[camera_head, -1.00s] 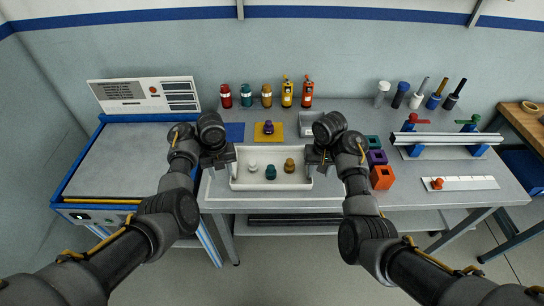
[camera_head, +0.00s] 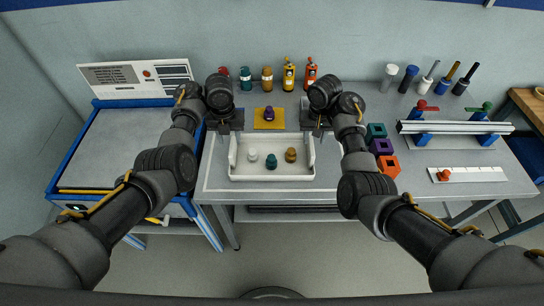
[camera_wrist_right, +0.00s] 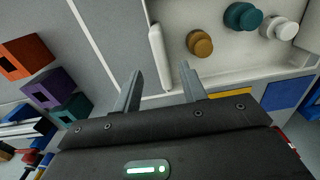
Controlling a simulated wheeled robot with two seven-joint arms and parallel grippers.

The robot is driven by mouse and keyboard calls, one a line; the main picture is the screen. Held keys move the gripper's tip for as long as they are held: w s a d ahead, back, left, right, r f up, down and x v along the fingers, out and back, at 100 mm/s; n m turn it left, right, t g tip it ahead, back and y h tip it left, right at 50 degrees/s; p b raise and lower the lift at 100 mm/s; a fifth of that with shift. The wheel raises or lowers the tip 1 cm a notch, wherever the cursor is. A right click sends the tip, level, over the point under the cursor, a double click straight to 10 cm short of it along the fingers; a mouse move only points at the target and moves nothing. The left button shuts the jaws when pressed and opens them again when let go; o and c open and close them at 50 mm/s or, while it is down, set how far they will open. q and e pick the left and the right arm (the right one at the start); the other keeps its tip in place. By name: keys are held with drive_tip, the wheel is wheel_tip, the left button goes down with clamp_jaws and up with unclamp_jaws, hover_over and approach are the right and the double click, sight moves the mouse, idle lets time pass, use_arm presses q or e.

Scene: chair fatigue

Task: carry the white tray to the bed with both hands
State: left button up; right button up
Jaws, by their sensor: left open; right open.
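The white tray (camera_head: 272,178) rests on the grey table, holding a white knob (camera_head: 253,155), a teal knob (camera_head: 271,161) and a brown knob (camera_head: 291,155). My left gripper (camera_head: 226,128) is open near the tray's back left corner. My right gripper (camera_head: 317,130) is open near the back right corner. In the right wrist view, the tray's side handle (camera_wrist_right: 157,58) appears between the open fingers (camera_wrist_right: 160,80), which do not grip it; I cannot tell the height gap. A blue-framed unit with a flat grey bed (camera_head: 125,150) stands left of the table.
Behind the tray are a yellow mat (camera_head: 269,124) with a purple knob and several bottles (camera_head: 289,74). Teal, purple (camera_head: 382,146) and orange (camera_head: 388,166) blocks stand right of the tray. A rail fixture (camera_head: 455,127) is further right. The bed's surface is clear.

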sight(231, 144)
use_arm(q)
drive_tip(key=f, duration=0.2)
drive_tip(key=w+f, duration=0.1)
drive_tip(key=f, duration=0.2)
drive_tip(key=shift+w+a+f, duration=0.15)
drive_tip(key=shift+w+f, duration=0.1)
drive_tip(key=shift+f, duration=0.05)
use_arm(e)
drive_tip(key=f, duration=0.2)
drive_tip(key=w+f, duration=0.1)
drive_tip(key=f, duration=0.2)
drive_tip(key=shift+w+f, duration=0.25)
drive_tip(key=shift+f, duration=0.05)
use_arm(q)
drive_tip(key=f, duration=0.1)
drive_tip(key=s+f, duration=0.1)
drive_tip(key=shift+f, duration=0.35)
use_arm(e)
drive_tip(key=f, duration=0.1)
drive_tip(key=s+f, duration=0.1)
drive_tip(key=shift+f, duration=0.3)
use_arm(q)
drive_tip(key=shift+w+f, duration=0.3)
drive_tip(key=shift+f, duration=0.45)
use_arm(e)
drive_tip(key=shift+w+f, duration=0.3)
drive_tip(key=shift+f, duration=0.5)
